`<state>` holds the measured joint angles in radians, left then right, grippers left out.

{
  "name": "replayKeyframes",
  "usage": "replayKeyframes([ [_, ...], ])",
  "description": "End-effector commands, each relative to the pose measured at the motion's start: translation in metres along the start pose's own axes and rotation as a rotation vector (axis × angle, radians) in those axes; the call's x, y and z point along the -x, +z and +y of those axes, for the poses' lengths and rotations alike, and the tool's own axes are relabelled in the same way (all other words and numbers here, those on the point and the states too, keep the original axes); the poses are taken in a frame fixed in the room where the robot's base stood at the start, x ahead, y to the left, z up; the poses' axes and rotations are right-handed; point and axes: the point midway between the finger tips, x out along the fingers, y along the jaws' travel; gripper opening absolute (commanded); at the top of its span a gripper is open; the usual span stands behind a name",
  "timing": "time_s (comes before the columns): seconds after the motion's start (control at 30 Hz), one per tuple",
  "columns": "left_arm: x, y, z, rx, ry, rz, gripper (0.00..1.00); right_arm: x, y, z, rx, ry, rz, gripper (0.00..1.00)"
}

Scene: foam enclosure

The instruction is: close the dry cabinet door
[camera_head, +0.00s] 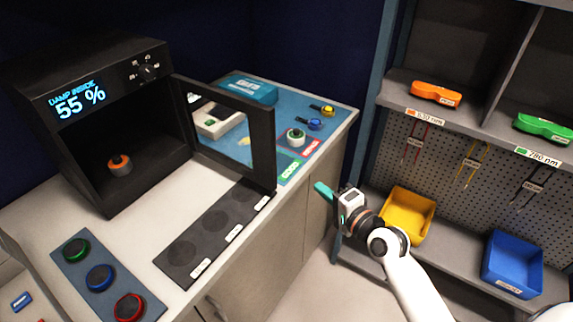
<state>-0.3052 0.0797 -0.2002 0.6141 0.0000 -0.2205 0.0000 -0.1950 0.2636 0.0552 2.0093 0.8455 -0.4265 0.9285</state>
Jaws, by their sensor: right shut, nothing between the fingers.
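The black dry cabinet (97,75) stands on the counter at the left, and its display reads 55 %. Its door (264,150), a black frame with a clear pane, is swung wide open toward the right. An orange-topped round piece (120,165) sits inside the cabinet. My right gripper (322,190) is shut and empty, with teal fingertips, in front of the counter's right edge. It is to the right of the door's free edge and apart from it. My left gripper is not in view.
A dark strip with round pads (213,220) lies below the door. A blue mat (340,107) with small items lies behind it. A blue tray (78,283) holds green, blue and red round pieces. Shelves with a yellow bin (408,213) and a blue bin (513,262) stand right.

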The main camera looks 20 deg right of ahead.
Motion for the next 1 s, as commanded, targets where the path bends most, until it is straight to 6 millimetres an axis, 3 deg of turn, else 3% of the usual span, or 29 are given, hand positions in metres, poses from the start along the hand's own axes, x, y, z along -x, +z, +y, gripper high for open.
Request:
replayKeyframes([
  [0.03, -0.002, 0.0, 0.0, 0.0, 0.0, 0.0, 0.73, 0.004, -0.002, 0.022, -0.027, 0.047, 0.012, 0.0],
  [0.1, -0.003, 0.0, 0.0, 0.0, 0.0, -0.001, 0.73, 0.008, -0.004, 0.044, -0.06, 0.09, 0.029, 0.0],
  [0.2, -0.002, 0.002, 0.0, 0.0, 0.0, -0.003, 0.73, 0.01, -0.006, 0.06, -0.083, 0.119, 0.042, 0.0],
  [0.37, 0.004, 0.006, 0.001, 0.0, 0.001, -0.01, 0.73, -0.006, -0.007, 0.067, -0.09, 0.126, 0.043, 0.0],
  [0.8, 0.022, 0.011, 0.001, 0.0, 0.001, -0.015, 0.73, -0.09, -0.012, 0.077, -0.087, 0.124, 0.044, 0.0],
  [1.0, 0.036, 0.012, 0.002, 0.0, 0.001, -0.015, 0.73, -0.075, -0.038, 0.076, -0.088, 0.122, 0.043, 0.0],
])
